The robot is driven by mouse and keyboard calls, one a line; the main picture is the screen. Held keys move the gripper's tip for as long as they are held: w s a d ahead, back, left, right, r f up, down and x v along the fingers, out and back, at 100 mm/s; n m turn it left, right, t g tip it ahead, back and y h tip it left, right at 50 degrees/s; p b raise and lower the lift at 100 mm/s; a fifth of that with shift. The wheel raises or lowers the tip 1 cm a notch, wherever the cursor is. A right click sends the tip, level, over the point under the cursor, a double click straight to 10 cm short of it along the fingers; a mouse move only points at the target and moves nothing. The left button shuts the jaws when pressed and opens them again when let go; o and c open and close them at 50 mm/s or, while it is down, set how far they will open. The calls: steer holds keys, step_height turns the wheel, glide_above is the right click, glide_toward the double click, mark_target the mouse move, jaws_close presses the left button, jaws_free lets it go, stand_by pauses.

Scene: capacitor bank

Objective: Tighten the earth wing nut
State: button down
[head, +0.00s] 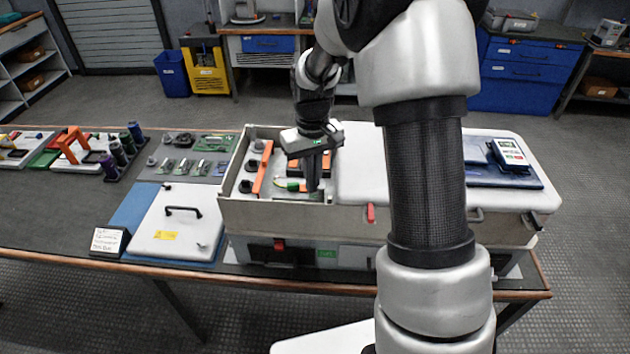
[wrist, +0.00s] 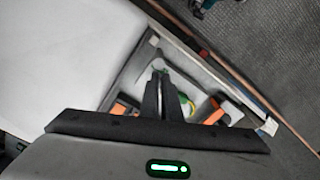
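My gripper (head: 312,188) points down into the open left section of the grey bank case (head: 290,208). Its two dark fingers (wrist: 161,78) are close together with a narrow gap, and I cannot tell whether they grip anything. The earth wing nut cannot be made out; the fingertips cover that spot. A green-yellow earth lead (head: 290,186) runs to just left of the fingertips, and it also shows beside the fingers in the wrist view (wrist: 186,104). An orange bar (head: 262,168) stands left of the gripper inside the case.
A white cover (head: 362,170) closes the case's middle, right of my gripper. A white lid with a black handle (head: 176,228) lies on a blue mat to the left. A small sign (head: 108,241) stands near the bench's front edge. A blue tray with a meter (head: 508,155) rests at right.

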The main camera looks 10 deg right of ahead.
steer(key=m, duration=0.4)
steer(key=a+m, duration=0.1)
steer(key=m, duration=0.1)
steer(key=shift+w+a+r, duration=0.1)
steer(key=shift+w+r, duration=0.25)
steer(key=shift+w, duration=0.05)
steer(key=shift+w+a+m, duration=0.1)
steer(key=shift+w+m, duration=0.05)
steer(key=shift+m, duration=2.05)
steer(key=c, duration=1.9)
jaws_free()
steer(key=shift+f, duration=0.15)
step_height(320, 180, up, 18)
steer(key=shift+f, duration=0.25)
